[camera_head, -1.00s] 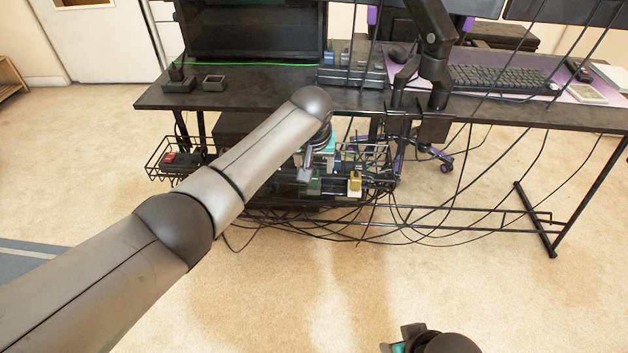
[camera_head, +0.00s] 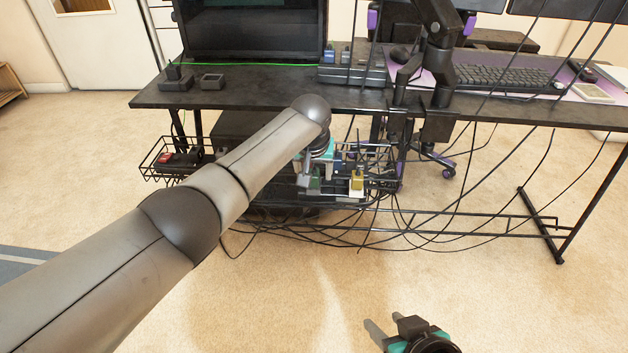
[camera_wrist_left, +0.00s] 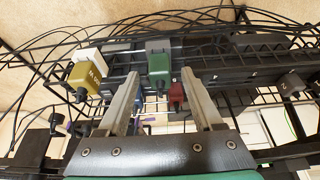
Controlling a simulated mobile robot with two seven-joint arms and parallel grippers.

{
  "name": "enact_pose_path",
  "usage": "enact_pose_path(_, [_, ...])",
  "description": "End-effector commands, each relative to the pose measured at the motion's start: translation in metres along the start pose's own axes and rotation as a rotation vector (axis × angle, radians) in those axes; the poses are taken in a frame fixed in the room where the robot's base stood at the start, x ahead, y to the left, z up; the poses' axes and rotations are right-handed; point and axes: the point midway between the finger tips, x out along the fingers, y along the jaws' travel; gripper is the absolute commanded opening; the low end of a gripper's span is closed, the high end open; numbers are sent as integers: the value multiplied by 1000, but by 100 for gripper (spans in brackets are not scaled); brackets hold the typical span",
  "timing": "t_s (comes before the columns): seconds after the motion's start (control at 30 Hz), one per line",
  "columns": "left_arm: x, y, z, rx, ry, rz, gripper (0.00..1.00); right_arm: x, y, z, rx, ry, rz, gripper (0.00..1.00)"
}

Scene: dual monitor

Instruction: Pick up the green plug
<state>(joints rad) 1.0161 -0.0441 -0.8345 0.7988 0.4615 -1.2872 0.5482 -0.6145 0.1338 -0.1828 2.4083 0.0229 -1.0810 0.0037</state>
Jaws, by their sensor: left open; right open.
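The green plug (camera_wrist_left: 159,66) sits in a black power strip in the left wrist view, between and beyond my left gripper's fingertips. My left gripper (camera_wrist_left: 159,76) is open, with one finger on each side of the plug in the picture; I cannot tell whether either touches it. In the head view, the green plug (camera_head: 316,178) shows small beside my left gripper (camera_head: 307,181), at the under-desk basket, partly hidden by my arm. My right gripper (camera_head: 390,327) is open and empty above the carpet at the bottom of the head view.
A yellow plug (camera_wrist_left: 84,76) is left of the green one in the wrist view. A red plug (camera_wrist_left: 177,96) and a blue one lie behind. The desk edge (camera_head: 250,106) is above.

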Motion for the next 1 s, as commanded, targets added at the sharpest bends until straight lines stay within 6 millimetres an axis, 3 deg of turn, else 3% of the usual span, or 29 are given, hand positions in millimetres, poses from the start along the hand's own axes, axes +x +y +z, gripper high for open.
enact_pose_path(0.27, [0,0,0,0,1,0,68,1,-1,-1,0,11,-3,50])
enact_pose_path(0.87, [1,0,0,0,0,0,2,1,-1,-1,0,9,-3,50])
enact_pose_path(1.0, [1,0,0,0,0,0,0,1,-1,-1,0,9,-3,50])
